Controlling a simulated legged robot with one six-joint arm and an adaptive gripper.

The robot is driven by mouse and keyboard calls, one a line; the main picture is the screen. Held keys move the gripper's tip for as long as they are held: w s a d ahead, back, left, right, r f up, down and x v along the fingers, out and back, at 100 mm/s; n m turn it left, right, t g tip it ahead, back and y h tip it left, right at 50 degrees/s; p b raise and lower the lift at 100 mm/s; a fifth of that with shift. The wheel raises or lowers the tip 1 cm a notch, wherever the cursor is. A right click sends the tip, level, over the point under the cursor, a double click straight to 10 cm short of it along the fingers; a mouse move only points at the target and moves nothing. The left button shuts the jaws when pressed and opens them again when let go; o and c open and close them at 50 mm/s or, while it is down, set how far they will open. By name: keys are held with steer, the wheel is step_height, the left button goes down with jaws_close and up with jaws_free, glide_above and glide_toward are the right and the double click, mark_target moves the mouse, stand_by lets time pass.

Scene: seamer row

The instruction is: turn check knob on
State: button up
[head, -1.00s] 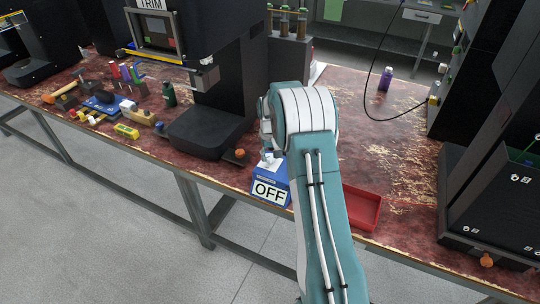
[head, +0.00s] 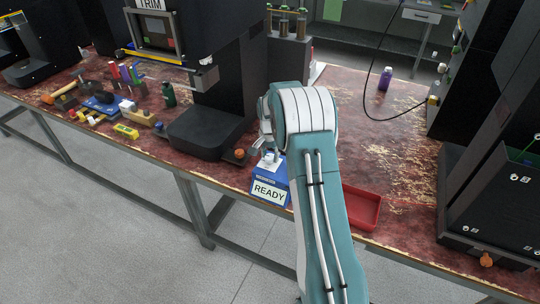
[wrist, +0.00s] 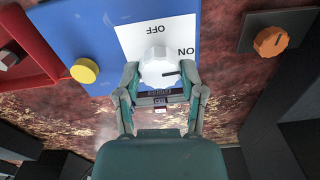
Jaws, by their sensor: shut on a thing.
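The check knob (wrist: 158,66) is white and faceted, on a white plate marked OFF and ON on the face of a blue box (wrist: 80,30). Its dark pointer line points to the right in the wrist view, toward the ON side. My gripper (wrist: 159,76) is shut on the knob, one finger on each side. In the head view the blue box (head: 281,171) stands at the bench's front edge and its label reads READY. My arm hides part of the box and the gripper there.
A yellow button (wrist: 84,70) is beside the knob plate. A red tray (head: 362,208) lies right of my arm. An orange knob (wrist: 271,41) sits on a dark plate nearby. Black machines flank the box, and tools lie at the left of the bench (head: 400,150).

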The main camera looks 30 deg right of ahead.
mark_target(269, 156)
steer(key=shift+a+f+m, duration=0.1)
steer(key=shift+f+m, duration=0.1)
steer(key=shift+m, duration=0.4)
steer(key=o, duration=1.1)
steer(key=shift+o, duration=0.2)
steer(key=shift+r, duration=0.1)
step_height(269, 156, up, 12)
